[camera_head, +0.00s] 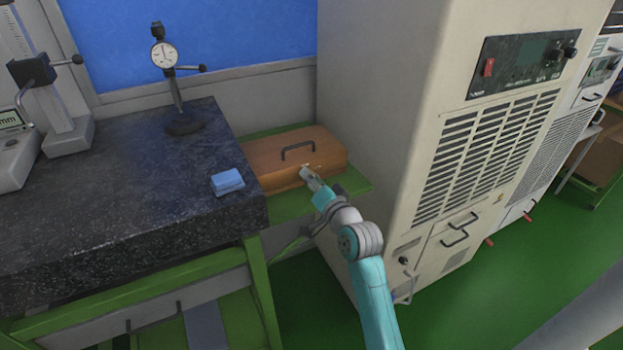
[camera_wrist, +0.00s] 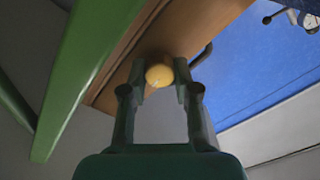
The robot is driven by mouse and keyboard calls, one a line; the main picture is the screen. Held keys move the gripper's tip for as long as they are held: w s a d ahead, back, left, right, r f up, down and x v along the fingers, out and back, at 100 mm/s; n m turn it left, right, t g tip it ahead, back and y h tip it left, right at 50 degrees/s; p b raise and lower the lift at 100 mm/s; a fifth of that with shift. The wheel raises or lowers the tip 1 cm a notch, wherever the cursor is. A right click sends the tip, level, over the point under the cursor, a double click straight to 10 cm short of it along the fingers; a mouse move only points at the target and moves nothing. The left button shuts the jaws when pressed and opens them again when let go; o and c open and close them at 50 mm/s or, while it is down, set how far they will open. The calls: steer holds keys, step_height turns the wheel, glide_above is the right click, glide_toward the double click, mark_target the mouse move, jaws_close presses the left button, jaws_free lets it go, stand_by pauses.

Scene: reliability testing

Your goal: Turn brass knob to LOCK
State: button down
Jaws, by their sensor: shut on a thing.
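The brass knob (camera_wrist: 159,75) is a round yellow knob on the front of a wooden box. My gripper (camera_wrist: 158,90) is shut on it, with one finger on each side, in the wrist view. In the head view my gripper (camera_head: 308,174) reaches the front of the wooden box (camera_head: 280,160), which has a dark handle on its lid. The lid is down. The knob is mostly hidden by my gripper there, and I cannot read any LOCK marking in either view.
The box sits on a green shelf (camera_head: 350,183) between a black granite table (camera_head: 110,200) and a tall beige cabinet (camera_head: 385,90). A blue block (camera_head: 228,181) and a dial gauge stand (camera_head: 180,123) are on the granite. Green floor (camera_head: 490,290) is clear at right.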

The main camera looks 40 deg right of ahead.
steer(key=shift+m, duration=0.8)
steer(key=c, duration=0.8)
jaws_free()
steer(key=shift+c, duration=0.2)
steer(key=shift+s, duration=0.1)
steer(key=v, duration=1.1)
steer(key=shift+s, duration=0.4)
steer(key=shift+a+f, duration=0.1)
steer(key=shift+a, duration=0.05)
